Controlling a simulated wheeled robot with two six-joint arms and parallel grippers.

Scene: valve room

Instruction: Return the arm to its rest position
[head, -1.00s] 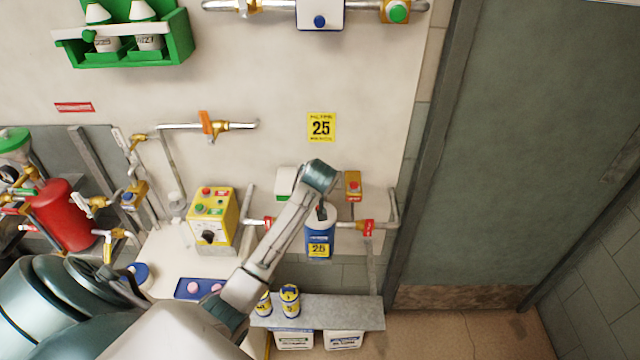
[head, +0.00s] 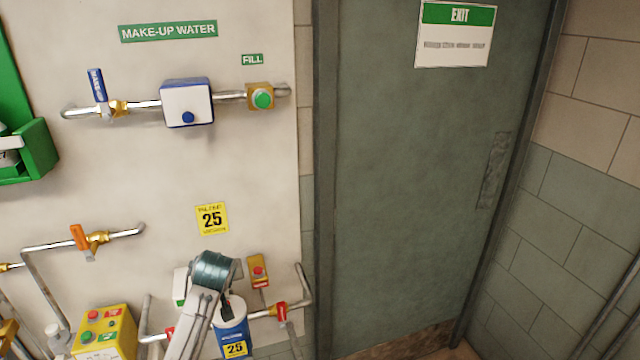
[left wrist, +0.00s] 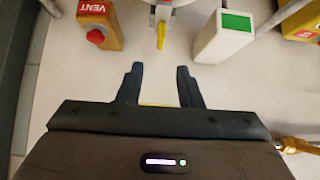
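In the head view the gripper is mostly hidden behind the wrist. It is close to a white and blue container (head: 234,337) with a 25 label. My right gripper is in neither view.
A red-button VENT box (left wrist: 97,27) and a white box with a green top (left wrist: 224,36) are on the wall near the gripper. A yellow control box (head: 108,335), pipes and an orange-handled valve (head: 80,237) are at left. A grey-green door (head: 400,190) stands at right.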

